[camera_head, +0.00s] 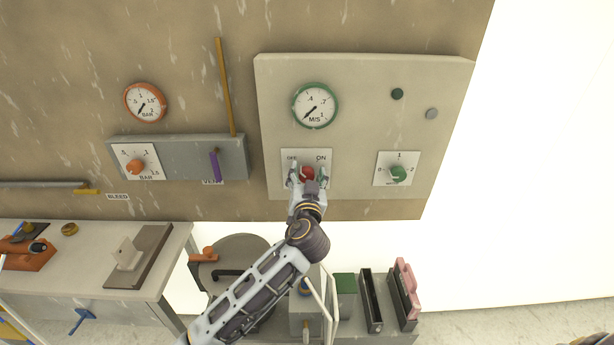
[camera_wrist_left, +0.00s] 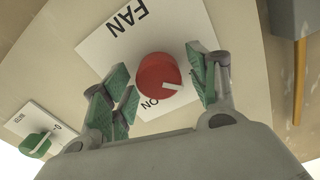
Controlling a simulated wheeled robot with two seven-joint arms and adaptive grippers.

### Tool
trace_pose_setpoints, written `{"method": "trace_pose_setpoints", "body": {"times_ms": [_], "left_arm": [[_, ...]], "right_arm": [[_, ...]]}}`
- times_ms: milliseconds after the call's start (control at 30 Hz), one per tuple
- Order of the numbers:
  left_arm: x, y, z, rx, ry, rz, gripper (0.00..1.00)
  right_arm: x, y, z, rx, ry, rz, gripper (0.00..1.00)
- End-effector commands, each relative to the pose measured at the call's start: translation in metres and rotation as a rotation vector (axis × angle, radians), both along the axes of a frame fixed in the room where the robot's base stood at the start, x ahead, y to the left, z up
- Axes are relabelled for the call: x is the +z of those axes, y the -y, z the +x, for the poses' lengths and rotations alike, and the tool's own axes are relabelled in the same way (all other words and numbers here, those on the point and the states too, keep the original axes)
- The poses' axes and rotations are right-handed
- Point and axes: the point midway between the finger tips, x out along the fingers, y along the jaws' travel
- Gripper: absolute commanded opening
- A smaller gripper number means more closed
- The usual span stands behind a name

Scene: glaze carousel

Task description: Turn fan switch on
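The fan switch is a red round knob (camera_head: 307,173) on a white plate (camera_head: 323,157) marked OFF at left and ON at right. In the left wrist view the knob (camera_wrist_left: 157,73) has a white pointer mark aimed toward the right finger, away from the visible ON label. My left gripper (camera_head: 307,178) is at the plate, its green-padded fingers on either side of the knob. In the wrist view the gripper (camera_wrist_left: 165,92) is open around the knob, with a small gap at the right finger; contact at the left finger is unclear. The OFF label is hidden there.
Above the switch is a green-rimmed M/S gauge (camera_head: 315,106). A green knob (camera_head: 398,174) is to its right. At left are a grey box (camera_head: 192,158) with a purple lever (camera_head: 215,165) and a yellow rod (camera_head: 225,88). A workbench (camera_head: 85,238) stands below left.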

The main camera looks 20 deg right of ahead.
Motion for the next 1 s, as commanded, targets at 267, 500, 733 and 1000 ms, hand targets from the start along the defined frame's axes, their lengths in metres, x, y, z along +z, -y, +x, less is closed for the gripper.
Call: {"method": "trace_pose_setpoints", "body": {"times_ms": [267,500,733,1000], "left_arm": [[0.0,-0.0001,-0.0001,0.0,0.0,0.0,0.23],[0.0001,-0.0002,0.0,0.0,0.001,0.004,0.14],[0.0002,-0.0002,-0.0001,0.0,0.01,0.037,0.14],[0.0002,-0.0001,0.0001,0.001,0.041,0.142,0.14]], "right_arm": [[0.0,0.0003,0.0003,0.0,0.0,0.0,0.4],[0.0002,0.004,0.0005,0.002,0.001,-0.004,0.4],[0.001,0.0078,0.0005,0.002,0.001,-0.008,0.4],[0.0033,0.006,0.0003,0.001,0.0,-0.006,0.4]]}}
